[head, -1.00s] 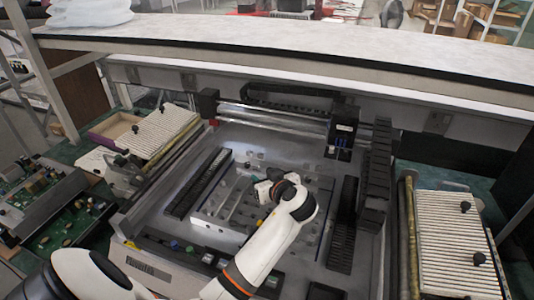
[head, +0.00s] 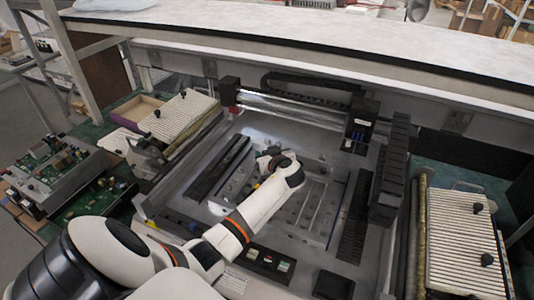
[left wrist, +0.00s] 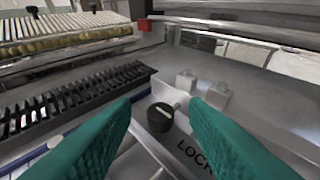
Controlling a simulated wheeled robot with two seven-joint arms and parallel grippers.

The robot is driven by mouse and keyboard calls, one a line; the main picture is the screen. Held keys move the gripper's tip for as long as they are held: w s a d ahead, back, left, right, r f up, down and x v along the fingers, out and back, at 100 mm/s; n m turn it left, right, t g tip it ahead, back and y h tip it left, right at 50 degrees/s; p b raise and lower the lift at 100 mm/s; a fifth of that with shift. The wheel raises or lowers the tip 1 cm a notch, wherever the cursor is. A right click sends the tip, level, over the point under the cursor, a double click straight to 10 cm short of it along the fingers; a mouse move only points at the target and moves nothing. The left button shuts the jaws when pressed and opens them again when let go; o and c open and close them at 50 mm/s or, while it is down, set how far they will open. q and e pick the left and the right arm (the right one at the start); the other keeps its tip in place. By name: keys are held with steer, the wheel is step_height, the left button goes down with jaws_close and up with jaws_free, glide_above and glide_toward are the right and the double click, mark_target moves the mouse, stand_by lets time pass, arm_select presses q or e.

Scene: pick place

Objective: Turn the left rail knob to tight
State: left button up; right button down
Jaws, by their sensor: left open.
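A round black knob (left wrist: 160,118) with a pale line across its top shows in the left wrist view, on a light metal block at the end of a black toothed rail (left wrist: 75,95). A printed label beginning "LOCK" lies right of it, partly hidden by a finger. My left gripper (left wrist: 161,106) is open, its two teal fingers to either side of the knob with visible gaps. In the head view my left gripper (head: 268,161) is over the machine's bed, right of the black left rail (head: 217,168); the knob cannot be made out there. My right gripper is not in view.
Small metal blocks (left wrist: 216,95) stand just beyond the knob. A black gantry head (head: 361,125) and a black rail (head: 356,215) stand to the right. Ribbed feeder panels (head: 188,117) flank the machine. Circuit boards (head: 55,165) lie at left.

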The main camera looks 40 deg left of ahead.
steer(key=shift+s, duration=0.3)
arm_select(q)
steer(key=shift+c, duration=1)
jaws_close()
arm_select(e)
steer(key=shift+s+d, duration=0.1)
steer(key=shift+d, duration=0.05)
